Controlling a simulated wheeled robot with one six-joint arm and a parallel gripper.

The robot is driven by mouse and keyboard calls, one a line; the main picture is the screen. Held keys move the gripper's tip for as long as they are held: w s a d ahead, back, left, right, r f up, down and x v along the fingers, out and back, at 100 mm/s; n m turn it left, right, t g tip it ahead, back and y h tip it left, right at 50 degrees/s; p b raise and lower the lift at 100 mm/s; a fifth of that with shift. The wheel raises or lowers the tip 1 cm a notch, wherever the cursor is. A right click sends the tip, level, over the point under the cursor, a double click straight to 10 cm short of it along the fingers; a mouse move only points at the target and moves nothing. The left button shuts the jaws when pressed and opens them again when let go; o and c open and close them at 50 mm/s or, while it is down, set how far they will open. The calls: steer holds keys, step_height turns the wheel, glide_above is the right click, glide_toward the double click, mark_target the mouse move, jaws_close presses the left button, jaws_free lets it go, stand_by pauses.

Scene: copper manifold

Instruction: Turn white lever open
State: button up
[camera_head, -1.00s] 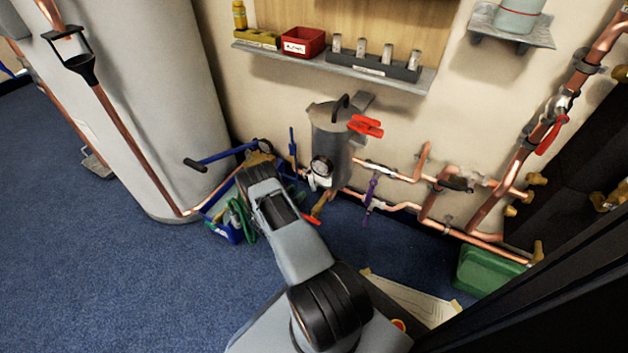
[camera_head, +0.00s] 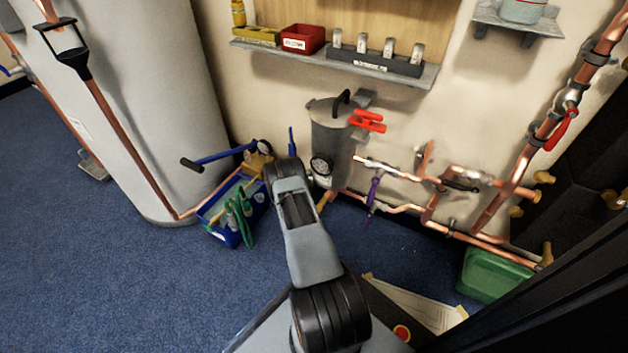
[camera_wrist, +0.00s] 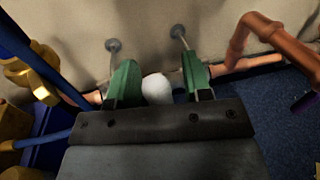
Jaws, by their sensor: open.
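In the wrist view, a rounded white end (camera_wrist: 157,88), apparently the white lever, shows between the two green fingers of my gripper (camera_wrist: 160,78). The fingers are apart, one on each side of the white end. I cannot tell whether either touches it. The rest of the lever is hidden by the gripper body. In the head view, my arm hides the gripper and most of the spot below the pressure gauge (camera_head: 320,165) on the grey canister (camera_head: 331,137).
Copper pipes (camera_head: 433,208) with a purple lever (camera_head: 372,195) and red handles (camera_head: 367,121) are to the right. A blue tool tray (camera_head: 217,232) lies left of my arm, with a blue-handled tool (camera_head: 222,156) behind it. A green box (camera_head: 492,275) sits lower right. Open blue floor lies left.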

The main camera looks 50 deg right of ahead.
jaws_close()
stand_by(0.3)
steer(key=shift+w+a, duration=0.1)
